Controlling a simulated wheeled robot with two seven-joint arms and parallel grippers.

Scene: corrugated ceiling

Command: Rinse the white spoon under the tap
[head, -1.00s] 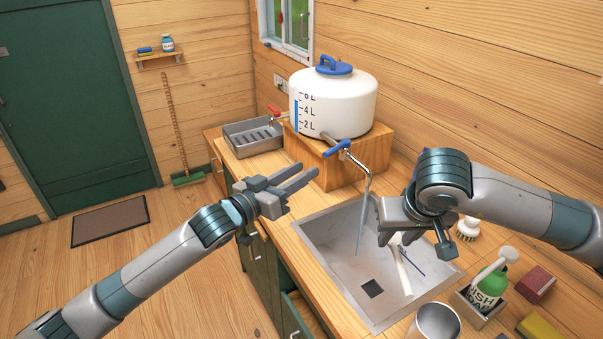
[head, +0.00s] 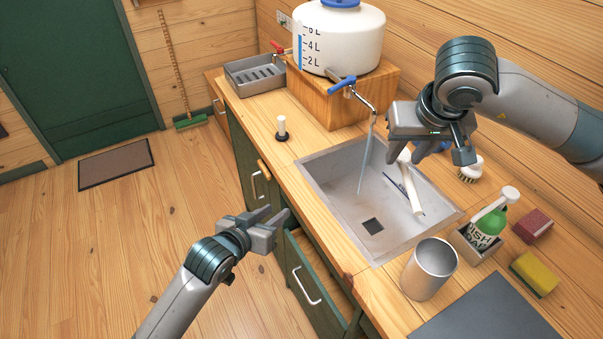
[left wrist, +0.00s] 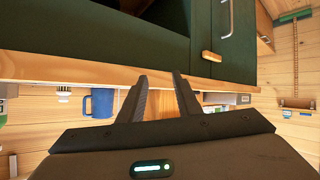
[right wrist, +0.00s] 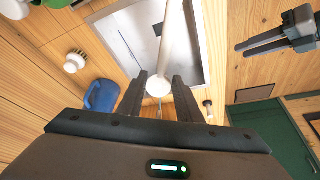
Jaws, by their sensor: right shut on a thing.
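The white spoon (head: 416,200) slants down into the grey sink (head: 335,170) from my right gripper (head: 432,150). The right gripper is shut on the spoon's upper end; the white shaft also shows in the right wrist view (right wrist: 168,50). The tap (head: 365,101) has a blue lever, and a thin water stream (head: 365,165) falls from it into the sink. The spoon is right of the stream and looks apart from it. My left gripper (head: 285,217) is open and empty beside the counter front, over the open drawer; its fingers are apart in the left wrist view (left wrist: 160,90).
A thin dark-blue item (head: 392,183) lies in the sink. A metal cup (head: 430,270), soap bottle (head: 488,222), yellow sponge (head: 535,273) and brush (head: 472,168) stand on the right. A white-handled plug (head: 282,128) stands left of the sink. A drawer (head: 310,285) is open.

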